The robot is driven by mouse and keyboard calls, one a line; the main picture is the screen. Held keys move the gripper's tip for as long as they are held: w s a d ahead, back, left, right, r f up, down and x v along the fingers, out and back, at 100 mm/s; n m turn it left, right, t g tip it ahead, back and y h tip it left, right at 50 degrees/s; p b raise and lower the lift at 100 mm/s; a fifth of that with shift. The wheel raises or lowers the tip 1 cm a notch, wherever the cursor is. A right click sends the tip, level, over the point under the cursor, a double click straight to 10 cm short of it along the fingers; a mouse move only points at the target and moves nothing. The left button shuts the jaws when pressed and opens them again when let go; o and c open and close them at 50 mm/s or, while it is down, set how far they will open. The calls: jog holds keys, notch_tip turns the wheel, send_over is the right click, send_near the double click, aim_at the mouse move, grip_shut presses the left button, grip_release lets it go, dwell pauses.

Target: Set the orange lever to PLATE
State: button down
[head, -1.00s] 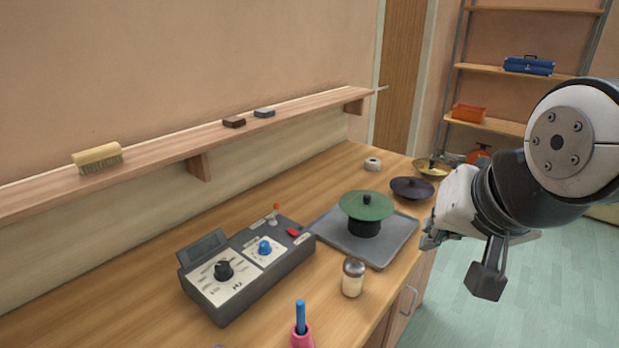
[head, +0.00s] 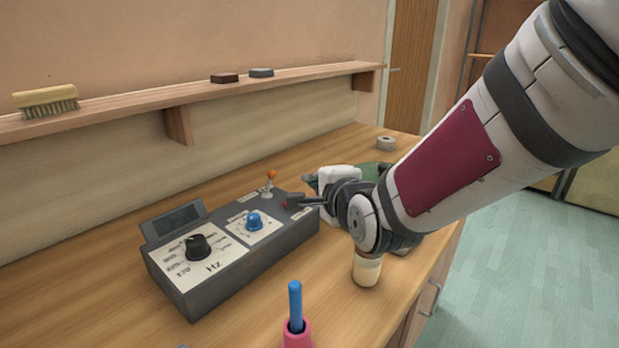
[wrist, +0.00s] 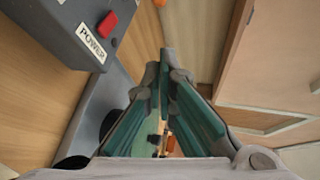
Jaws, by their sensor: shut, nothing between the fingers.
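The orange-tipped lever (head: 271,182) stands upright at the back of the grey control box (head: 225,262) in the head view. I cannot read the labels by it. My gripper (head: 304,200) is shut and empty, just right of the lever, at the box's right end by the red switch. In the wrist view my closed fingertips (wrist: 167,55) point past the box's corner, which shows the red switch (wrist: 107,23) marked POWER. An orange spot (wrist: 160,2) at the top edge may be the lever's knob. My arm hides part of the box's right end.
The box also carries a black knob (head: 198,247) and a blue knob (head: 254,220). A cream shaker (head: 366,271) and a pink holder with a blue stick (head: 296,318) stand in front. The green lid (head: 366,171) is mostly hidden behind my gripper. A shelf (head: 130,108) runs along the wall.

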jog(key=w+a+f+m+b, duration=0.1)
jog(key=f, duration=0.1)
jog(key=w+a+f+m+t+y+b, duration=0.1)
jog(key=a, duration=0.1)
jog(key=shift+a+f+m, duration=0.15)
jog(key=shift+f+m, duration=0.15)
jog(key=shift+f, duration=0.05)
jog(key=x, duration=1)
jog(key=shift+a+r+b, duration=0.1)
jog(key=shift+r+b, duration=0.05)
jog(key=shift+b, duration=0.25)
jog(key=shift+b, duration=0.75)
jog(key=n+b, duration=0.1)
jog(key=n+t+b, duration=0.1)
jog(key=b, duration=0.1)
jog(key=shift+s+a+r+y, duration=0.1)
jog(key=shift+s+a+y, duration=0.15)
jog(key=shift+a+y, duration=0.05)
jog(key=n+b, duration=0.1)
jog(key=b, duration=0.1)
jog(key=n+t+b, duration=0.1)
jog(key=b, duration=0.1)
jog(key=shift+s+a+r, duration=0.25)
jog(key=shift+s, duration=0.15)
jog(key=shift+s+a+r+b, duration=0.1)
jog(key=shift+s+r+b, duration=0.1)
jog(key=shift+r+b, duration=0.25)
jog(key=shift+f, duration=0.1)
